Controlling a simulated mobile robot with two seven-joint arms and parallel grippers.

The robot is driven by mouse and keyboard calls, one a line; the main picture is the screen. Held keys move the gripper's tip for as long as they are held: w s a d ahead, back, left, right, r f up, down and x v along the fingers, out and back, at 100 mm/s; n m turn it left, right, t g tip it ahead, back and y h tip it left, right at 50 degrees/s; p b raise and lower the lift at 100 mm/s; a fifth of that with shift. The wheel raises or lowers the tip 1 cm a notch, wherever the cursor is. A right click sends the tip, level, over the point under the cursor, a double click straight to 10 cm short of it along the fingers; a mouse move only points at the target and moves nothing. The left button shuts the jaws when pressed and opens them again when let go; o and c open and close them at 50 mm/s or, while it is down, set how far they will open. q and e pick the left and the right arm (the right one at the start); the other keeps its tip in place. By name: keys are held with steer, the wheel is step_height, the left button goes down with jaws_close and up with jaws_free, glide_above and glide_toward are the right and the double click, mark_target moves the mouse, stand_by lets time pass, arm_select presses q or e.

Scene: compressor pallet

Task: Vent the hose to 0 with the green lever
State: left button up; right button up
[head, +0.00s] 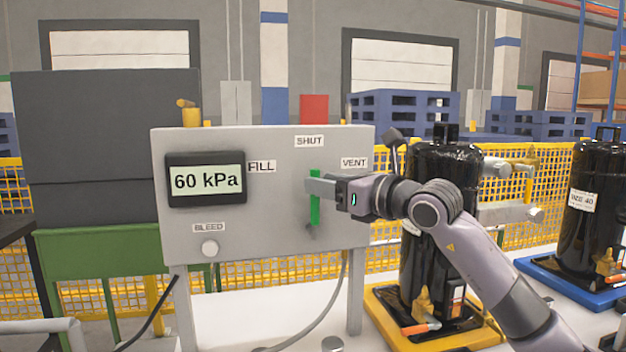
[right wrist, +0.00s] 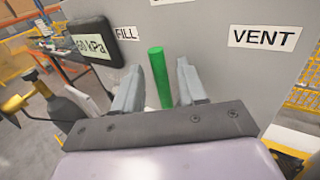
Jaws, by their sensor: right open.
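The green lever (head: 315,208) stands upright on the grey panel (head: 275,220), pointing at the SHUT label (head: 309,141). The VENT label (head: 354,162) is to its right and the FILL label (head: 262,167) to its left. The display (head: 207,180) reads 60 kPa. My right gripper (head: 318,187) is at the lever. In the right wrist view the green lever (right wrist: 160,78) stands between the two open fingers (right wrist: 156,88), with a gap on each side. My left gripper is not in view.
A BLEED knob (head: 209,248) sits low on the panel. A grey hose (head: 335,300) hangs below it. A black compressor (head: 432,240) on a yellow tray stands right of the panel, behind my right arm. Another compressor (head: 592,215) stands on a blue tray at far right.

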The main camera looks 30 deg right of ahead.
steer(key=shift+x, duration=1.5)
jaws_close()
steer(key=shift+f, duration=0.1)
